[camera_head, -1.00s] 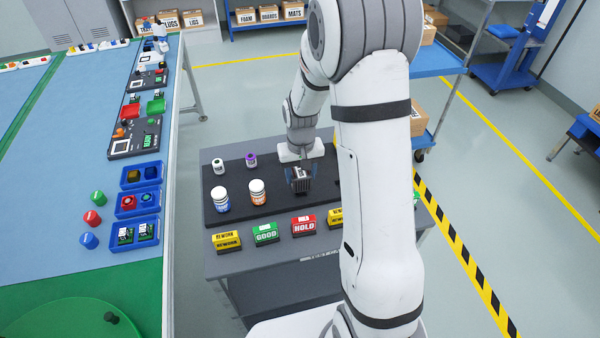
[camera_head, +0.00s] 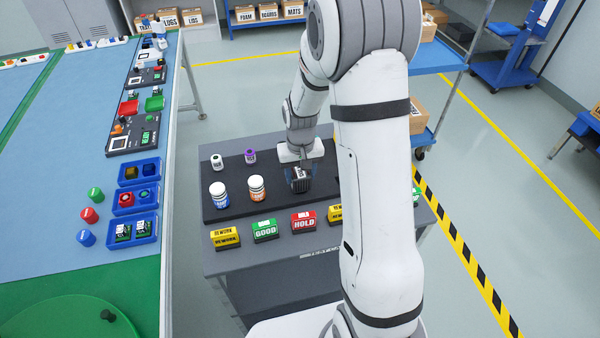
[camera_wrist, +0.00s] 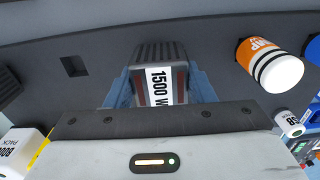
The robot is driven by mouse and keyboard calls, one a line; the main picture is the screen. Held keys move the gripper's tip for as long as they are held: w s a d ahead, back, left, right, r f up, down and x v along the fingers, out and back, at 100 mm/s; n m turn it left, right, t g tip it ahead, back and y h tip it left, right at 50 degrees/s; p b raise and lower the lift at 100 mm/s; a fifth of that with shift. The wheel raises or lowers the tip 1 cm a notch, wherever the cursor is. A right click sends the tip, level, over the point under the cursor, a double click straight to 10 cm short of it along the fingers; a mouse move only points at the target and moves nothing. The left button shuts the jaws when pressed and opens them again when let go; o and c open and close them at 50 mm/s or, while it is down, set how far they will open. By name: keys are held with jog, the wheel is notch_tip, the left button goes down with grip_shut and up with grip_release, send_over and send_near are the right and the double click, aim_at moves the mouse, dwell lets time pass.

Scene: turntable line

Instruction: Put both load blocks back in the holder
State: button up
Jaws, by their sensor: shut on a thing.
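My gripper (camera_wrist: 162,88) is shut on a dark ribbed load block (camera_wrist: 150,52) with a white "1500 W" label, its blue fingers on either side. In the head view my gripper (camera_head: 299,172) is over the dark board (camera_head: 238,207) on the grey table, with the block (camera_head: 300,184) below it. I cannot tell whether the block touches the board. A square dark recess (camera_wrist: 74,66) shows in the board, left of the block in the wrist view. Another dark ribbed thing (camera_wrist: 8,86) is cut off at the left edge; I cannot tell what it is.
An orange-labelled bottle (camera_head: 257,188) and a blue-labelled bottle (camera_head: 218,194) stand on the board, with two small vials behind. Yellow (camera_head: 225,238), green (camera_head: 265,230) and red (camera_head: 303,222) label boxes line the front. A blue bench (camera_head: 60,200) runs at the left.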

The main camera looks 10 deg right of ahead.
jog(key=shift+f, duration=0.3)
jog(key=o, duration=1.4)
notch_tip(320, 180, up, 8)
jog(key=shift+s+r+b, duration=0.1)
jog(key=shift+b, duration=0.65)
jog(key=shift+s+r+t, duration=0.55)
jog(key=shift+s+r, duration=1.4)
jog(key=shift+s, duration=1.55)
jog(key=shift+s+r+t, duration=0.6)
jog(key=shift+s+r, duration=1.3)
jog(key=shift+s, duration=1.65)
jog(key=shift+s+r+t, duration=0.55)
jog(key=shift+s+r, duration=1.4)
jog(key=shift+s, duration=1.55)
